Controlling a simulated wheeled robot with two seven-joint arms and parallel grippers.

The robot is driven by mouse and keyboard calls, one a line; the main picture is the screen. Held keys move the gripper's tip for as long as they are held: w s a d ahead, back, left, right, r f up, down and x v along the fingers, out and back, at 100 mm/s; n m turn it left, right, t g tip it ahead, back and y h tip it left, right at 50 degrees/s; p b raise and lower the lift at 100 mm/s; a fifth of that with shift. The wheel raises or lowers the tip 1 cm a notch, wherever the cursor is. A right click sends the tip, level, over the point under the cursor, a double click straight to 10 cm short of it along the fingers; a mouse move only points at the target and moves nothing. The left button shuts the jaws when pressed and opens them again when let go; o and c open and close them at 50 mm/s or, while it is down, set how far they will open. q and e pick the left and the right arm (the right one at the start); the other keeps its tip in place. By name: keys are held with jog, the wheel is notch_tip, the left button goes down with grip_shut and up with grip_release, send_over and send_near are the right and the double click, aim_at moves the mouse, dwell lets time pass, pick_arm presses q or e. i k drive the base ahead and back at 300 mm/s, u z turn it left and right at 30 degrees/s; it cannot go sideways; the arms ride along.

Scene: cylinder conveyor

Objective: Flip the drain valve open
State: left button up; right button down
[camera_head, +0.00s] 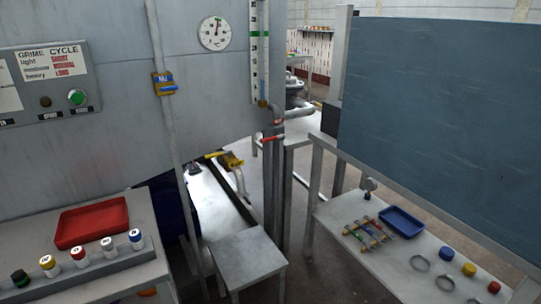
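Neither of my grippers shows in the head view. Several valves are in sight, and none has a label I can read as drain. A yellow-handled valve (231,160) sits low on a grey bent pipe near the lower edge of the big grey tank panel (90,150). A red lever (272,138) lies about level on a pipe fitting at the panel's right edge, below the sight gauge. A yellow and blue valve (164,84) is on the vertical pipe at the panel's middle. I cannot tell whether any of them is open or shut.
A small grey stand (247,255) is below the yellow-handled valve. A left table holds a red tray (92,222) and several capped bottles. A right table holds a blue tray (401,222), rings and coloured caps below a blue-grey board (440,110). Floor shows between them.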

aim_at(281, 136)
jog(key=k, duration=0.45)
jog(key=z, duration=0.45)
jog(key=i, duration=1.6)
jog(key=u, duration=0.8)
